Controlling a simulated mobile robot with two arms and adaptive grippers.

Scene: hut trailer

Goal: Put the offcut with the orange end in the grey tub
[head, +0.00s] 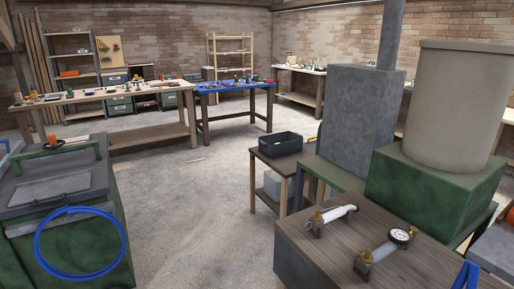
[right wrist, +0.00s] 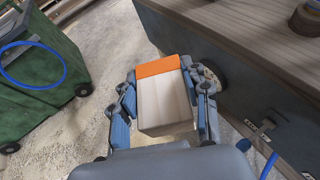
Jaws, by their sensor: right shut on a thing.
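The offcut (right wrist: 163,108) is a pale wood block with an orange end (right wrist: 158,66), seen in the right wrist view. My right gripper (right wrist: 162,92) is shut on it, with blue-padded fingers on both sides and the orange end pointing away from the palm. My left gripper is not in view.
A dark wood-topped cabinet (head: 335,250) with gauge fittings stands at the near right. A green cart (head: 75,240) with a blue hose (head: 82,272) is at left. The concrete floor (head: 190,215) between them is largely clear. A green-based machine (head: 420,190) stands right of the tub.

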